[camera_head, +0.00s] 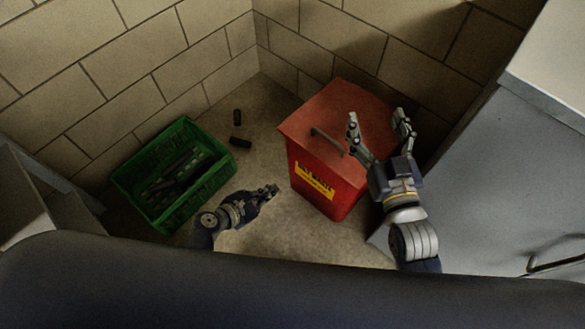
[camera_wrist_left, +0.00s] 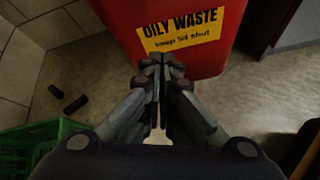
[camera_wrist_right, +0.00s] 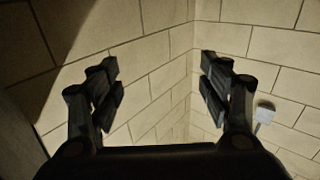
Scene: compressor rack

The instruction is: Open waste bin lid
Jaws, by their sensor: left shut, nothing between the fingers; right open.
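The red waste bin (camera_head: 325,183) stands on the floor in the corner, with its red lid (camera_head: 345,108) lying shut on top. A dark bar handle (camera_head: 327,141) sits on the lid near its front edge. A yellow "OILY WASTE keep lid shut" label (camera_wrist_left: 180,33) is on its front. My left gripper (camera_head: 274,189) is shut and empty, low in front of the bin; it also shows in the left wrist view (camera_wrist_left: 162,62). My right gripper (camera_head: 378,120) is open and empty, over the right part of the lid in the head view.
A green crate (camera_head: 150,213) with dark items stands on the floor left of the bin. Two small black cylinders (camera_head: 240,142) lie or stand near it. A grey cabinet (camera_head: 490,170) is close on the right. Block walls close off the back.

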